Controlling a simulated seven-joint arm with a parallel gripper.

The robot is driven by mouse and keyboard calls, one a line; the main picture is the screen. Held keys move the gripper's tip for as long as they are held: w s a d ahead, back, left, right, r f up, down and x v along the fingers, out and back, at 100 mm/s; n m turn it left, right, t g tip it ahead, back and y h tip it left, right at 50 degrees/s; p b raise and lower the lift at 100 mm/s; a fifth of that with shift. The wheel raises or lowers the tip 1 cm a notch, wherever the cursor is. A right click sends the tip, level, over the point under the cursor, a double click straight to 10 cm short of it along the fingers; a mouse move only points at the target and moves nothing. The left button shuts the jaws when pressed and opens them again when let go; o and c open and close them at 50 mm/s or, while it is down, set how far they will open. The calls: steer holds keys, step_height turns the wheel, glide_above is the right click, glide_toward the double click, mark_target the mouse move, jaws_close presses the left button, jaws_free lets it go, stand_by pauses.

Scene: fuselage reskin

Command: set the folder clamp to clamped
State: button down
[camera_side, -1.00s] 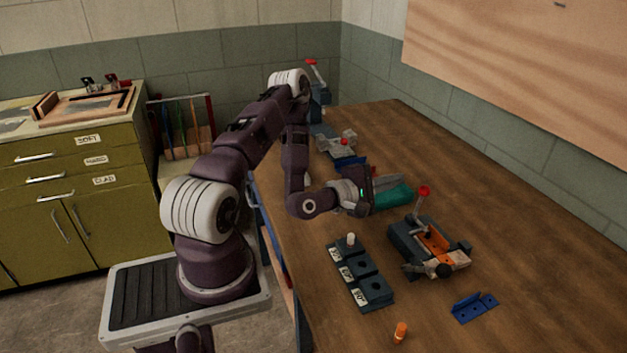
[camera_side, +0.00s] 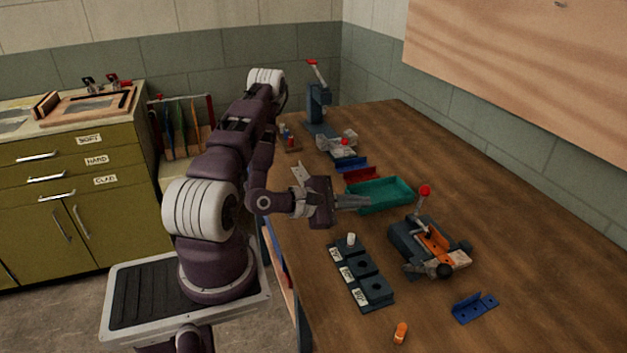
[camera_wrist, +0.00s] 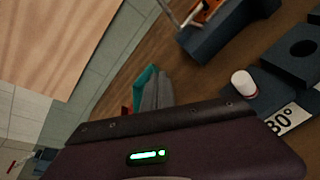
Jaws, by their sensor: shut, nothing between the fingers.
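The folder (camera_side: 432,248) is a dark blue-grey bench tool with an orange bar, on the right of the side view. Its clamp lever (camera_side: 421,208) stands nearly upright and ends in a red ball. A corner of the folder (camera_wrist: 215,38) also shows at the top of the wrist view; the red ball is outside that view. My gripper (camera_side: 366,203) is shut and empty, pointing right, left of the folder and apart from it. Its grey fingers (camera_wrist: 153,92) show in the wrist view.
A teal tray (camera_side: 395,203) lies just beyond my fingers. A block with holes and a white peg (camera_side: 350,239) stands in front of them. An orange peg (camera_side: 400,333) and a blue bracket (camera_side: 474,307) lie nearer. A lever press (camera_side: 318,105) stands far back.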

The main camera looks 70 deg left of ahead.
steer(key=m, duration=0.2)
steer(key=w+m+g, duration=0.1)
steer(key=w+d+m+g, duration=0.1)
steer(key=m, duration=0.1)
steer(key=shift+r+m+h, duration=0.2)
steer(key=shift+m+h, duration=0.1)
steer(key=shift+h, duration=0.1)
step_height(320, 180, up, 11)
steer(key=d+m+g+y, duration=0.3)
steer(key=m+g, duration=0.2)
steer(key=m, duration=0.8)
steer(key=s+d+r+m+g+h, duration=0.1)
steer(key=s+d+r+m, duration=0.4)
steer(key=s, duration=0.5)
steer(key=s+d+r+m+g+h, duration=0.1)
steer(key=s+d+r+m, duration=0.3)
steer(key=s+d, duration=0.5)
steer(key=shift+s+d+r+m, duration=0.35)
steer(key=shift+s+r, duration=0.25)
steer(key=shift+r, duration=0.3)
steer(key=shift+s, duration=0.15)
